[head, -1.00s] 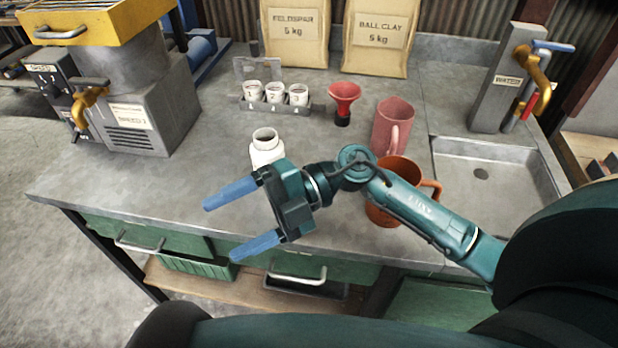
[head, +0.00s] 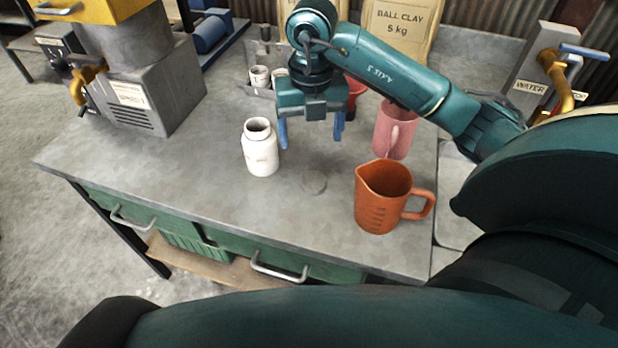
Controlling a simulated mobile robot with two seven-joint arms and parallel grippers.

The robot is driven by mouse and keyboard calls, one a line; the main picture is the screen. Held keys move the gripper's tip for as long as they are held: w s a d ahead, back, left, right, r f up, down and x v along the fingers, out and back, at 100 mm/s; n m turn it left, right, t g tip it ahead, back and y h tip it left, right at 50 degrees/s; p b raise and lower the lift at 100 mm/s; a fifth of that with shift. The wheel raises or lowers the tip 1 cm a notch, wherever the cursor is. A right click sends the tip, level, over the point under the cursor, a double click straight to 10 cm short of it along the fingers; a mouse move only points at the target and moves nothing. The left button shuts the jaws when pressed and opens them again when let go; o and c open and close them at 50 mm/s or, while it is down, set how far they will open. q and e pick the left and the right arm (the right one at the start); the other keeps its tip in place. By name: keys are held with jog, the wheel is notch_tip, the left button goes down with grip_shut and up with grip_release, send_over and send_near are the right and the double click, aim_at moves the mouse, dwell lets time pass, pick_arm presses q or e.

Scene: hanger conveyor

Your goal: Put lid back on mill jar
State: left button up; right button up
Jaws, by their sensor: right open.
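The mill jar (head: 261,152) is white, upright and open at the top, in the middle of the bench in the head view. A flat grey disc (head: 314,182), which looks like the lid, lies on the bench to the right of the jar and in front of it. My right gripper (head: 311,139) points down above the bench, between the jar and the pink pitcher. Its blue fingers are open and empty, behind the disc in the picture and to the right of the jar. My left gripper is not in view.
An orange jug (head: 378,212) stands right of the disc, with a pink pitcher (head: 395,130) behind it. My right arm partly hides a cup rack (head: 262,91) and a red funnel (head: 355,88). A grey machine (head: 150,95) stands at left. The front left bench is clear.

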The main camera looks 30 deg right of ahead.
dwell(0.3)
send_over(313, 180)
jog(key=f, duration=0.8)
jog(key=shift+s+a+p, duration=0.1)
jog(key=shift+a+p, duration=0.2)
jog(key=f, duration=0.3)
jog(key=f+p, duration=0.1)
jog(key=f, duration=0.1)
jog(key=shift+d+f, duration=0.1)
jog(key=shift+d, duration=0.2)
jog(key=shift+c, duration=0.6)
jog(key=c, duration=0.9)
jog(key=shift+c, duration=0.2)
